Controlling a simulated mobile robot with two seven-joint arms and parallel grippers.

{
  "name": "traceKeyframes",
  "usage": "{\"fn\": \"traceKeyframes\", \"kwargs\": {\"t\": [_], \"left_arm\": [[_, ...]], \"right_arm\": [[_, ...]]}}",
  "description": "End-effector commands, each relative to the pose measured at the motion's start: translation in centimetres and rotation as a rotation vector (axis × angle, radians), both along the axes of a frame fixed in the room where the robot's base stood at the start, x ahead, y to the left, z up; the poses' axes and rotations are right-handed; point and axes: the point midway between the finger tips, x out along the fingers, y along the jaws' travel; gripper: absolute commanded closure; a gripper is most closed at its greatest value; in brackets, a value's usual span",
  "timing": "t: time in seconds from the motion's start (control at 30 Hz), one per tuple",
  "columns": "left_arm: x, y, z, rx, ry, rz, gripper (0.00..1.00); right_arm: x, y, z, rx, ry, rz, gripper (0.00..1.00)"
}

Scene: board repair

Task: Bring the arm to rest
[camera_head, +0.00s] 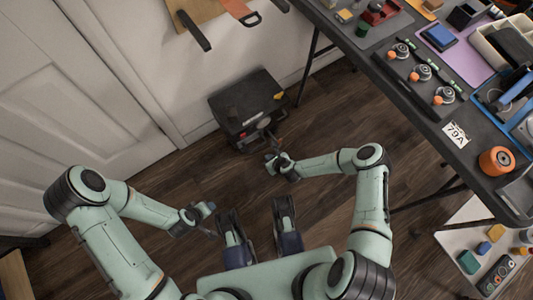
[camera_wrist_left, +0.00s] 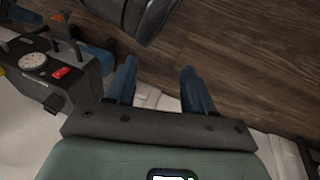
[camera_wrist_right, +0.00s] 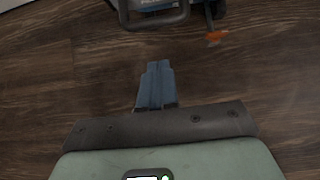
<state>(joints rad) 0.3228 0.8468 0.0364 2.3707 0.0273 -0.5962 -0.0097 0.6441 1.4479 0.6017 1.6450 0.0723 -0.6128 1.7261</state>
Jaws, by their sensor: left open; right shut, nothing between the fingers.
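My right gripper (camera_head: 270,163) is at the end of the pale green arm coming in from the right, above the wood floor. Its blue fingers (camera_wrist_right: 155,85) are pressed together in the right wrist view, with nothing between them. My left gripper (camera_head: 212,219) is to the left and nearer my body, also over the floor. Its two blue fingers (camera_wrist_left: 160,82) stand well apart in the left wrist view, with nothing between them. Both arms are bent at the elbow, and both grippers are clear of the workbench (camera_head: 401,88).
A dark box-like unit (camera_head: 240,105) stands on the floor by the wall, just beyond my right gripper. The workbench at right carries tools, an orange roll (camera_head: 496,160) and a "79A" label (camera_head: 456,134). A white door (camera_head: 70,85) is at left. Wood floor (camera_head: 165,172) is open between.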

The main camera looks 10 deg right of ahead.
Motion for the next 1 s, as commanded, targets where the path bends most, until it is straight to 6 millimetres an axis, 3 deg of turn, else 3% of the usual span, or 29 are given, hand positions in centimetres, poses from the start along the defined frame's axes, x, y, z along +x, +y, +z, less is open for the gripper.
{"fn": "traceKeyframes", "kwargs": {"t": [0.03, 0.23, 0.73, 0.87, 1.0], "left_arm": [[-0.5, -0.4, 1.1, -0.008, 0.008, -0.008, 0.47], [-2.8, -1.5, 2.1, -0.037, 0.07, -0.03, 0.47], [-3.6, -1.9, 2.4, -0.047, 0.093, -0.039, 0.47], [-3.6, -1.9, 2.4, -0.047, 0.093, -0.039, 0.47], [-3.6, -1.9, 2.4, -0.047, 0.092, -0.039, 0.47]], "right_arm": [[-0.8, -0.3, 1.4, 0.001, 0.001, 0.0, 1.0], [-2.7, -1.1, 3.7, 0.001, 0.0, -0.001, 1.0], [-3.7, -1.1, 4.6, -0.025, -0.004, 0.048, 1.0], [-5.7, 0.0, 5.4, -0.154, -0.031, 0.297, 1.0], [-9.7, 0.6, 6.8, -0.392, -0.088, 0.77, 1.0]]}}
